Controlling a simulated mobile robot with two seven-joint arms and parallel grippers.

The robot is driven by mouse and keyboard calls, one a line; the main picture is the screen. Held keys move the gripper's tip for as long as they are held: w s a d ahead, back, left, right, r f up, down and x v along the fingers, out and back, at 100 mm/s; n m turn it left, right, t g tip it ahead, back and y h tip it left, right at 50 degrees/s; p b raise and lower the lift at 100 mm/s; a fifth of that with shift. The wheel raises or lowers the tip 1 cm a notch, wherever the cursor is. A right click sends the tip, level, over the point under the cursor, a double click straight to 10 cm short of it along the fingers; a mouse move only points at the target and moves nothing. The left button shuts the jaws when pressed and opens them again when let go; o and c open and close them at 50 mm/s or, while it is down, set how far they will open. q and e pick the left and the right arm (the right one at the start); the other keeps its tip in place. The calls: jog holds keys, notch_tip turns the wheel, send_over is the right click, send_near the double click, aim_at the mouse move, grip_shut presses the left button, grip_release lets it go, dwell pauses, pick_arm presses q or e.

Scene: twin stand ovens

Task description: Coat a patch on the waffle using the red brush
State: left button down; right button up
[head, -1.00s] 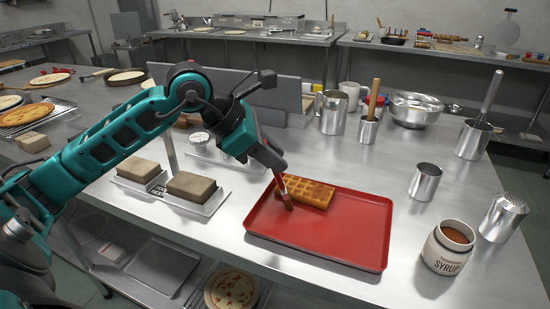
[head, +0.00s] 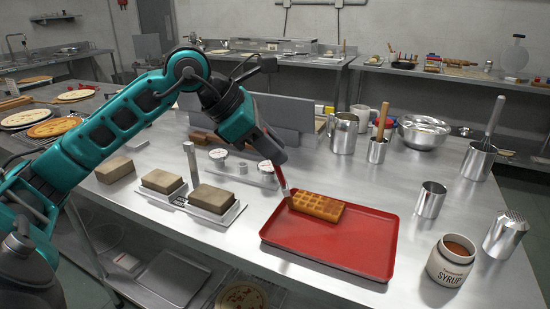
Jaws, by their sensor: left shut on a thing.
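The waffle (head: 318,207) is golden brown and lies at the back left of the red tray (head: 340,241). My left gripper (head: 278,163) is above and to the left of the waffle, shut on the red brush (head: 284,183). The brush points down, and its tip is at the waffle's left end. I cannot tell whether the tip touches the waffle. No coating shows clearly on the waffle. The right gripper is not in view.
A syrup jar (head: 450,260) stands right of the tray, near a metal cup (head: 430,199) and a shaker (head: 504,234). Stone blocks (head: 212,198) on stands are to the left. Metal canisters (head: 343,133) and a bowl (head: 423,132) stand behind. Clear steel lies between tray and canisters.

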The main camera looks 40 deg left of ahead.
pick_arm(q)
jog(key=shift+a+r+p, duration=0.1)
jog(key=shift+r+p, duration=0.35)
jog(key=shift+r, duration=0.5)
jog(key=shift+r+p, duration=0.4)
jog(key=shift+r, duration=0.3)
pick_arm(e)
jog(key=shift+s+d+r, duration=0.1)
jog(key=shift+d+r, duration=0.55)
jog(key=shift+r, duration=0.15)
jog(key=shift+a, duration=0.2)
